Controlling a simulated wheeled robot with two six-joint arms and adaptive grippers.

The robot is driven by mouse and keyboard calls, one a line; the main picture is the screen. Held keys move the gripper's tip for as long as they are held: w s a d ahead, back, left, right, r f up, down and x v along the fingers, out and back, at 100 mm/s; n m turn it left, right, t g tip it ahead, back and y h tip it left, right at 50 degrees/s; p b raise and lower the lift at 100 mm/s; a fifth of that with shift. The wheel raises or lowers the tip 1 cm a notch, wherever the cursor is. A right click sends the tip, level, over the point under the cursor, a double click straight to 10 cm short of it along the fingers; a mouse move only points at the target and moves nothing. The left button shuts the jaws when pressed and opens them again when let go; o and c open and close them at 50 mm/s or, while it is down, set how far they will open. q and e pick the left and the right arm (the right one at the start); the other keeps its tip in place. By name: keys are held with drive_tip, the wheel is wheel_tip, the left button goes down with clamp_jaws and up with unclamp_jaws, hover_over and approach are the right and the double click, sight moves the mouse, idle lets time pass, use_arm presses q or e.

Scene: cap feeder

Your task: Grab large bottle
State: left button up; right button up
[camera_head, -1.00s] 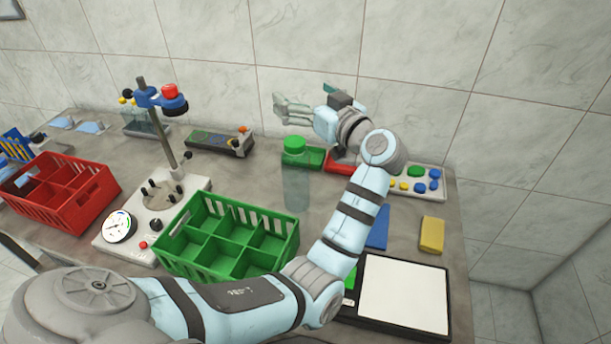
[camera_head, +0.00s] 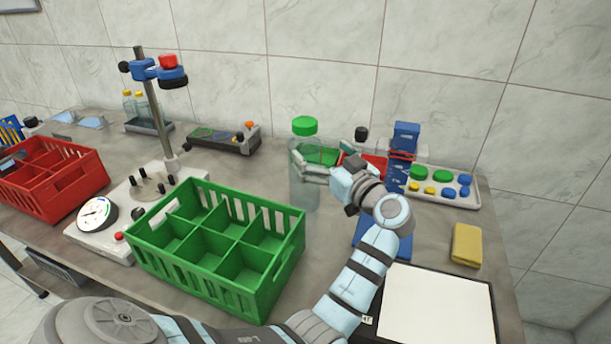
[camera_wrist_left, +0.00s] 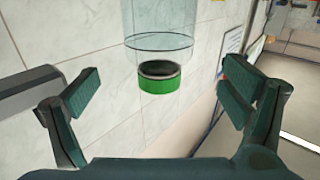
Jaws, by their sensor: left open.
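The large bottle (camera_head: 304,190) is clear with a green cap (camera_head: 304,126) and stands upright on the table behind the green crate. My left gripper (camera_head: 308,165) is open at the upper part of the bottle, coming from the right. In the left wrist view the bottle (camera_wrist_left: 160,25) appears upside down, its green cap (camera_wrist_left: 160,82) between the two spread fingers in the picture. I cannot tell whether a finger touches it. My right gripper is not in view.
A green divided crate (camera_head: 215,285) stands in front of the bottle. Behind the gripper are a green tray (camera_head: 322,155), a red tray (camera_head: 378,164) and a white tray of caps (camera_head: 452,196). A stand with a gauge (camera_head: 97,213) is at left.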

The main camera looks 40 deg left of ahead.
use_arm(q)
wheel_tip(320, 180, down, 2)
drive_tip(key=shift+a+f, duration=0.1)
drive_tip(key=shift+f, duration=0.05)
drive_tip(key=x, duration=0.7)
drive_tip(key=shift+w+a, duration=0.2)
drive_tip(key=shift+a, duration=0.05)
drive_tip(key=shift+d+r, duration=0.1)
drive_tip(key=shift+r, duration=0.15)
drive_tip(key=c, duration=2.1)
